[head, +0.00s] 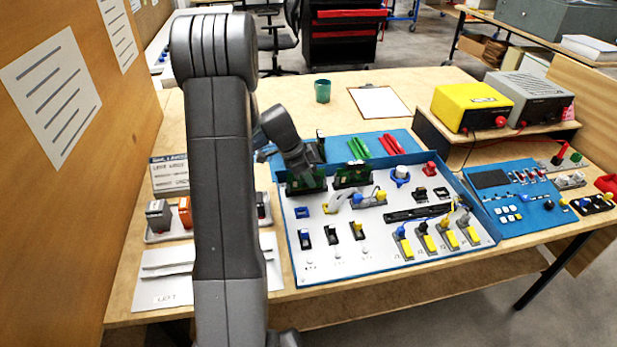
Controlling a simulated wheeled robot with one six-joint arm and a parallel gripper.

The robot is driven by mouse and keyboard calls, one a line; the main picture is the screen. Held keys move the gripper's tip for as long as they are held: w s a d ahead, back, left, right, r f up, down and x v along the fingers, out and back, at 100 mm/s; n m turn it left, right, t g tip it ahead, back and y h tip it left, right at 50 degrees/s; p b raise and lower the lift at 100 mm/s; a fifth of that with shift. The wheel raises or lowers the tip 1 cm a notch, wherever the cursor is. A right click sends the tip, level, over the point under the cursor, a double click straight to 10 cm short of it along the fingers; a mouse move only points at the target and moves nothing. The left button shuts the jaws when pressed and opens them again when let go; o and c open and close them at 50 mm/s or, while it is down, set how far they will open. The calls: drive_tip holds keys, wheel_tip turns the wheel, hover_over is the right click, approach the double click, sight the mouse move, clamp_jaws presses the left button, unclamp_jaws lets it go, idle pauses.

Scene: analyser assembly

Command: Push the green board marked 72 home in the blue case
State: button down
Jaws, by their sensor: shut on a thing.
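The blue case (284,228) lies open on the bench with a pale panel full of parts. Two dark green boards stand upright side by side at its back left. My gripper (304,168) reaches down from the left over the left green board (307,185) and is shut on its upper part. The right green board (352,178) stands just beside it, free of my gripper. No number is legible on either board, so I cannot tell which is 72. The lower edge of the held board and its seat are too small to judge.
My arm covers the bench's left part. A blue mat (401,137) with red and green pieces lies behind the case. A blue control panel (548,224) adjoins it on the right. A green cup (322,91) and clipboard (379,102) stand farther back.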

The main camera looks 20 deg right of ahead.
sight(312, 166)
drive_tip(key=shift+f+b, duration=0.45)
drive_tip(key=shift+b, duration=0.1)
drive_tip(key=c, duration=1.3)
unclamp_jaws()
drive_tip(key=shift+o, duration=0.5)
drive_tip(key=shift+o, duration=1.2)
drive_tip(key=shift+r, duration=0.15)
drive_tip(key=shift+r+p, duration=1.4)
drive_tip(key=shift+r, duration=2.05)
